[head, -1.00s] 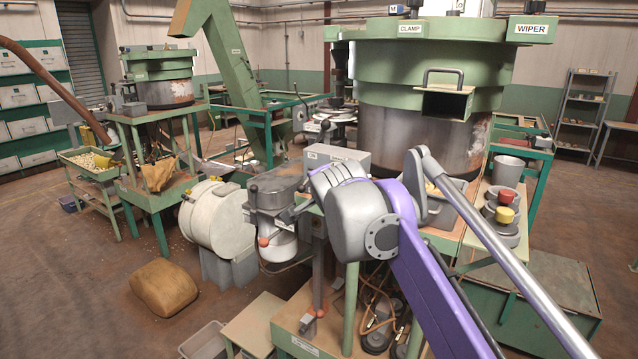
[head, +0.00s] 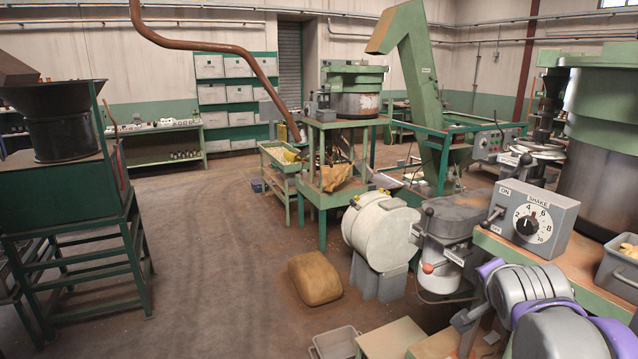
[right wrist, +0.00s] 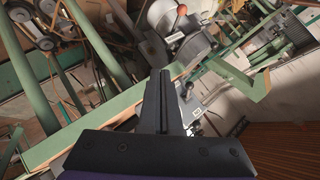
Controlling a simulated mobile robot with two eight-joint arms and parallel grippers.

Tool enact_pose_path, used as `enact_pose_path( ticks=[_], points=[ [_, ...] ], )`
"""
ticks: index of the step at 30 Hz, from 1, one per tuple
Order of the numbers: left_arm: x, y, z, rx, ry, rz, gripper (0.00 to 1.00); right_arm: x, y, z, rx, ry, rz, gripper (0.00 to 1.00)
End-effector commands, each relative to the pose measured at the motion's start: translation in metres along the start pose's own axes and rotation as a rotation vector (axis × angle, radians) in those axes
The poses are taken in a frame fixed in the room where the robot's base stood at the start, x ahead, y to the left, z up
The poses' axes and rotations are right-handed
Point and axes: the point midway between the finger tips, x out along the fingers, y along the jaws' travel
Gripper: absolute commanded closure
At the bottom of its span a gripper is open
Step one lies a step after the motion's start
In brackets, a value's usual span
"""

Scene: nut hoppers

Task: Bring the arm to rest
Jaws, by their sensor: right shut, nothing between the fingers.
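My right arm (head: 535,300), purple and grey, shows at the lower right of the head view. It is bent in front of the green bench with the shake control box. In the right wrist view my right gripper (right wrist: 162,95) is dark, with its fingers together and nothing between them. Past its fingers are a green bench edge (right wrist: 110,120) and a grey machine part with a red knob (right wrist: 181,10). I cannot tell whether the fingers touch anything. My left gripper is in neither view.
The control box (head: 526,220) and a grey bin (head: 622,265) stand on the bench close to my arm. A white drum (head: 380,230) and a brown sack (head: 315,279) are left of it. The floor (head: 215,250) at centre left is clear.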

Motion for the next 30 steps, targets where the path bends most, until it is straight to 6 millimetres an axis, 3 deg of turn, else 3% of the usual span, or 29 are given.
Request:
enact_pose_path(
  ticks=[1,6,9,13,15,19,30],
  points=[
    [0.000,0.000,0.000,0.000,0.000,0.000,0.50,-0.002,0.022,0.034,-0.103,-0.051,0.019,1.00],
    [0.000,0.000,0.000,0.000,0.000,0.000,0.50,-0.011,0.102,0.140,-0.496,-0.246,0.053,1.00],
    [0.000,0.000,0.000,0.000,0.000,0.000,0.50,-0.022,0.150,0.195,-0.713,-0.360,0.040,1.00],
    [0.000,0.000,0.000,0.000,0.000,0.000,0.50,-0.036,0.203,0.249,-0.940,-0.485,0.000,1.00],
    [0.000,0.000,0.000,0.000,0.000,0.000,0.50,-0.042,0.224,0.269,-1.028,-0.532,-0.022,1.00],
    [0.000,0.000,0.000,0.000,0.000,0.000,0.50,-0.049,0.246,0.289,-1.122,-0.582,-0.050,1.00],
    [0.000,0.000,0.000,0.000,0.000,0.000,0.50,-0.050,0.250,0.292,-1.144,-0.593,-0.057,1.00]
  ],
)
